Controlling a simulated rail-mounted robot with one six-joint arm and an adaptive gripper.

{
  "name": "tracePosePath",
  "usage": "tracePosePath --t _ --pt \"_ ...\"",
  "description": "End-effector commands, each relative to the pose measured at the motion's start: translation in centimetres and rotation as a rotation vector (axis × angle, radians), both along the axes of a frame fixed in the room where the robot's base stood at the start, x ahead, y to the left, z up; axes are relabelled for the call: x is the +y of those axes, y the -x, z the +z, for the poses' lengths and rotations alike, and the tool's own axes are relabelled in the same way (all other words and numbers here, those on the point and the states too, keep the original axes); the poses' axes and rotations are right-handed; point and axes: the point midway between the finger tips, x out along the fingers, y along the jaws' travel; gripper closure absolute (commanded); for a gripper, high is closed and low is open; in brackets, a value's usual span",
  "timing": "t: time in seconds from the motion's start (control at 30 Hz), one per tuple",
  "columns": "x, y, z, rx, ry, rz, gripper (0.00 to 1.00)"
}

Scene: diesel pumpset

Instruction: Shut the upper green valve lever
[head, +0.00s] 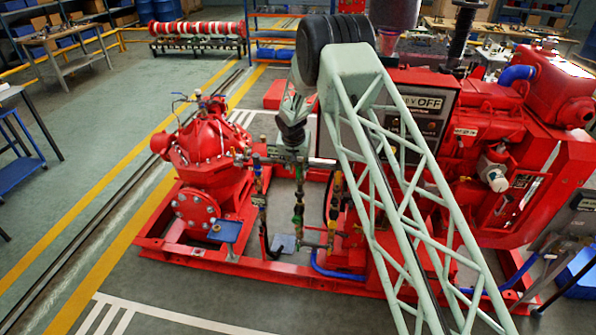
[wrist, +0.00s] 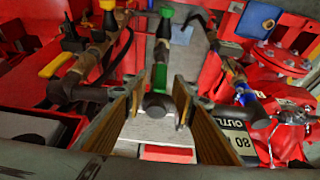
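My gripper (wrist: 160,90) is open in the wrist view, with one tan-padded finger on each side of a dark vertical pipe. A green valve part (wrist: 159,75) on that pipe lies just beyond the fingertips, between them in the picture. A second green piece (wrist: 166,12) shows farther along the same pipe. I cannot tell which of the two is the upper lever, nor its exact angle. No contact with the fingers is clear. In the head view, small green parts (head: 297,216) show on the pipework below my wrist; the fingertips are hard to make out there.
A pipe with a yellow lever (wrist: 57,65) runs left of my fingers in the wrist view. A pipe with a blue part (wrist: 245,95) and a lettered sign (wrist: 233,138) stand at right. The red pump (head: 210,140) is left of the pipework in the head view.

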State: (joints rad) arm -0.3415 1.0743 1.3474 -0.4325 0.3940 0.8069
Motion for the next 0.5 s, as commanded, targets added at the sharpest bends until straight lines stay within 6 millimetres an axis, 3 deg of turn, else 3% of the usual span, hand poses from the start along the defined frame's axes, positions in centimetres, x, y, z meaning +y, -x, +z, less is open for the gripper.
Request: tracePosePath --t 0.5 --pt "-0.1 -0.8 -1.8 -0.001 0.000 0.000 0.75"
